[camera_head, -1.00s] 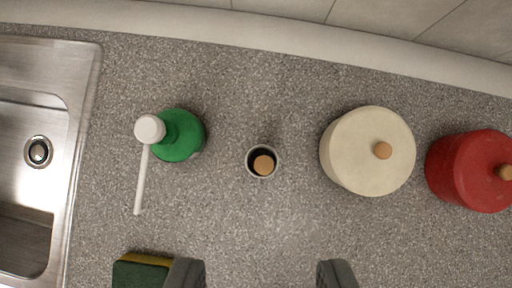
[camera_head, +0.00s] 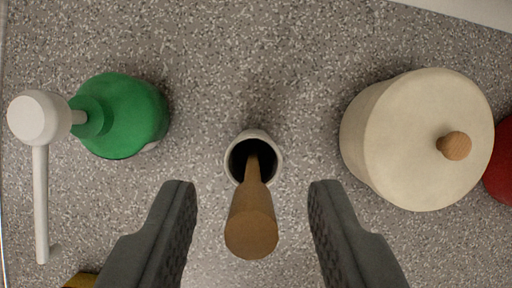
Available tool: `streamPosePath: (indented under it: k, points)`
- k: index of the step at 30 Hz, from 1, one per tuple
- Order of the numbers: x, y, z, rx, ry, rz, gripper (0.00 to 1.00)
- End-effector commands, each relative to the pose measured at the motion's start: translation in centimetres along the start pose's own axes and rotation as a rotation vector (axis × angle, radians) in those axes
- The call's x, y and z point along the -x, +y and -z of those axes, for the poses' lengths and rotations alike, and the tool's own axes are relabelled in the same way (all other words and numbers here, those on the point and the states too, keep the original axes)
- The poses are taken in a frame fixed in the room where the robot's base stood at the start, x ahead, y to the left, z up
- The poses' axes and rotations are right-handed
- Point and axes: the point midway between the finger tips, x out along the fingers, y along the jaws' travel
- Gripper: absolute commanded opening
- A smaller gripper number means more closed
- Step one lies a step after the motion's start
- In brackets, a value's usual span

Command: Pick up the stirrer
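The stirrer (camera_head: 252,222) is a brown wooden stick with a wide round end. It stands in a small whitish cup (camera_head: 275,147) on the speckled counter, its wide end rising toward the camera. My gripper (camera_head: 250,192) is open, one dark finger on each side of the stirrer. Clear gaps show between the stirrer and both fingers. The stirrer's lower end is hidden in the cup's dark inside.
A green bottle with a white pump (camera_head: 125,115) stands to the left. A cream lidded jar (camera_head: 405,140) stands to the right, with part of a red jar (camera_head: 501,165) beyond it. A yellow piece (camera_head: 80,281) shows at the lower left. Bare counter surrounds the cup.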

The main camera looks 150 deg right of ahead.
Motion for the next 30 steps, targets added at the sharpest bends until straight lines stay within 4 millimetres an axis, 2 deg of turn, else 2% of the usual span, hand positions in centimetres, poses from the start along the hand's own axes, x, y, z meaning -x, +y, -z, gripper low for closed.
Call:
streamPosePath:
  k: [5, 12, 18, 30]
  points:
    - [-2.1, 0.0, 0.0, 0.000, 0.000, 0.000, 0.40]
    - [-2.3, 0.0, 0.0, 0.000, 0.000, 0.000, 0.40]
    - [-2.3, 0.0, 0.0, 0.000, 0.000, 0.000, 0.01]
    - [-1.7, 0.0, 0.3, 0.000, 0.002, 0.000, 0.00]
